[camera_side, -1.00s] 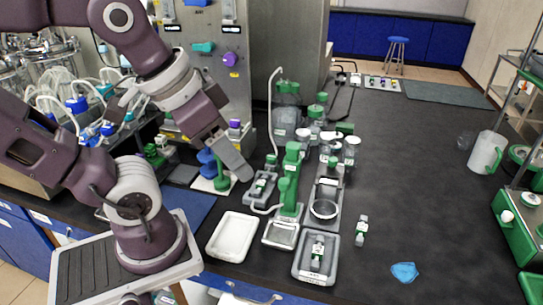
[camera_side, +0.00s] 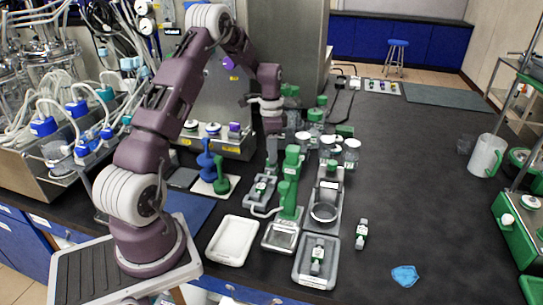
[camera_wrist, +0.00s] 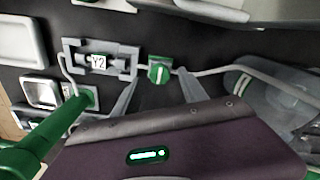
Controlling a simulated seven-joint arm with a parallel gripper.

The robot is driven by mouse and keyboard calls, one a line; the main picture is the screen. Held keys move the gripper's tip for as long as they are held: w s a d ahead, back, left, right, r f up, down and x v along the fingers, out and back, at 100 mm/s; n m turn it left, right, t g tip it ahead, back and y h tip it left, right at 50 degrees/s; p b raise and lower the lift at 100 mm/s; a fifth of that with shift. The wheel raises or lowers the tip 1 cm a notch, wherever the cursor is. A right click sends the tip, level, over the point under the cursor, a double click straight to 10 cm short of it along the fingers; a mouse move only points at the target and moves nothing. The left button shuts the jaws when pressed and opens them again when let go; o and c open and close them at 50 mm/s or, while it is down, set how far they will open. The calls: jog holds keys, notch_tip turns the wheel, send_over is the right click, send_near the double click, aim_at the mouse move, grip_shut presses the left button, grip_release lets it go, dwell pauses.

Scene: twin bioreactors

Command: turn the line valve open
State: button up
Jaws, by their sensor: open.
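The line valve is a small green knob with a pale mark (camera_wrist: 159,72), seen in the wrist view. It sits on a grey tube between a grey holder labelled Y2 (camera_wrist: 98,62) and a clear vessel at right. My gripper (camera_wrist: 160,80) is open, with one finger on each side of the knob in this view. I cannot tell whether the fingers touch it or are above it. In the side view my gripper (camera_side: 272,165) points down behind the green-handled stand, and the valve is hidden there.
A green-handled stand (camera_side: 289,190) rises close in front of my gripper. Lidded jars (camera_side: 350,152) stand to the right. Blue and green posts (camera_side: 206,160) stand on a white plate at left. A white tray (camera_side: 232,240) lies in front.

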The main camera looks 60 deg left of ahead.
notch_tip(320, 180, down, 2)
jog(key=shift+f, duration=0.1)
grip_shut()
